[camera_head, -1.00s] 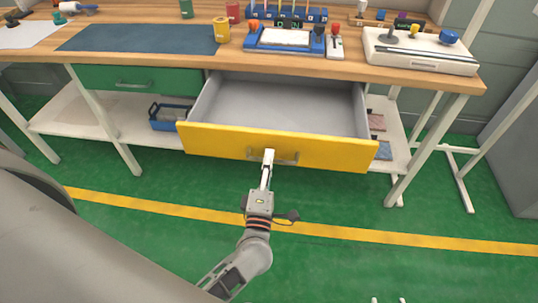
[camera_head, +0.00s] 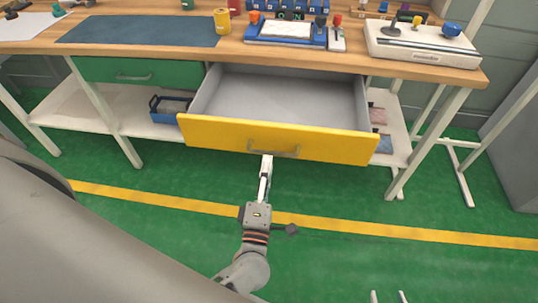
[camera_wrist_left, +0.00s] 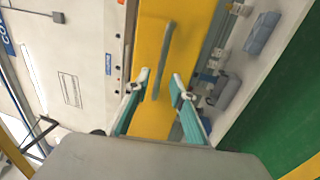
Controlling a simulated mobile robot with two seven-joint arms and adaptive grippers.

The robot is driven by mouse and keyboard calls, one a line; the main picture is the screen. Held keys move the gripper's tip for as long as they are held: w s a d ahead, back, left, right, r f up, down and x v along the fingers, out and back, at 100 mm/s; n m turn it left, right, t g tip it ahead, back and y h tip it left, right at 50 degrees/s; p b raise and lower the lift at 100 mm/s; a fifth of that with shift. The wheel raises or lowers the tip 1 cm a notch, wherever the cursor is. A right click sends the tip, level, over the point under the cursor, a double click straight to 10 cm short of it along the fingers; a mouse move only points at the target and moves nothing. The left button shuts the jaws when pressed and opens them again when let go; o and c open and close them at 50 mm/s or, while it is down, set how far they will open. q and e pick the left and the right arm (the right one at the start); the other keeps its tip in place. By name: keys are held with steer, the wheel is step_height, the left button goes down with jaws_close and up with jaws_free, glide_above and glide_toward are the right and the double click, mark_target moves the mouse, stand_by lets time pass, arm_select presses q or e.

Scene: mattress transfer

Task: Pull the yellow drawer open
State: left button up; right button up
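The yellow drawer (camera_head: 330,144) is pulled well out from under the workbench, and its grey inside is empty. Its bar handle (camera_head: 272,150) is on the middle of the front. My left gripper (camera_head: 266,160) is just in front of and below the handle. My right gripper (camera_head: 388,295) shows only as two separated fingertips at the bottom edge.
The wooden workbench (camera_head: 300,59) carries a blue mat, a yellow can and several devices. A closed green drawer (camera_head: 120,70) is on the left. A blue bin (camera_head: 170,109) stands on the lower shelf. The green floor in front is clear.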

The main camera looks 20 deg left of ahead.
arm_select(q)
steer(key=v, duration=0.7)
steer(key=shift+w, duration=0.1)
arm_select(e)
steer(key=shift+w+r, duration=0.1)
arm_select(q)
steer(key=s+d+f+m+g+h+p, duration=0.1)
steer(key=d+m+g+h+p, duration=0.3)
steer(key=m+h, duration=0.8)
steer(key=s+a+f+m+g+y+p, duration=0.1)
steer(key=s+a+f+m+g+y, duration=0.2)
steer(key=s+f+m, duration=0.5)
step_height(320, 180, down, 2)
steer(key=a+m+g, duration=0.1)
steer(key=a+m, duration=0.1)
steer(key=m, duration=0.3)
steer(key=shift+a+m+g+y, duration=0.3)
steer(key=shift+a+g+y, duration=0.1)
arm_select(e)
steer(key=r, duration=0.2)
steer(key=s+a+r, duration=0.1)
